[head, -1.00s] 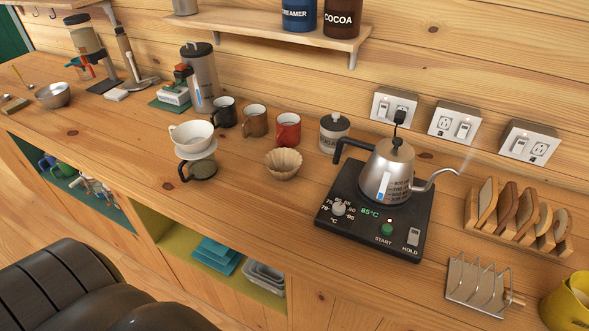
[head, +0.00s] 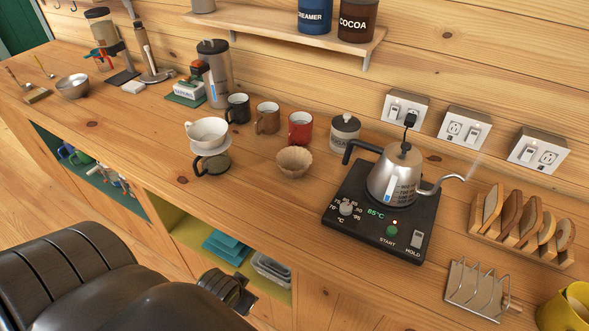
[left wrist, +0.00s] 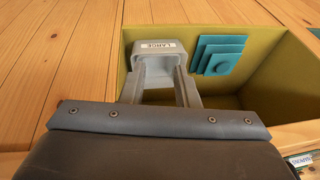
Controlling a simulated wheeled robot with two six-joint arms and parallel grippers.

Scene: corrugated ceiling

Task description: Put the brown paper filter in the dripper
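The brown paper filter (head: 294,163) is a fluted cup standing on the wooden counter in front of the red mug. My right gripper is out of view.
The kettle (head: 396,178) stands on its black heating base (head: 350,232), right of the filter. Several mugs, including the red mug (head: 300,128), stand behind. Below is a yellow-green compartment (left wrist: 270,62) with teal items (left wrist: 220,55) and a grey bin (left wrist: 160,50). The counter in front of the filter is clear.

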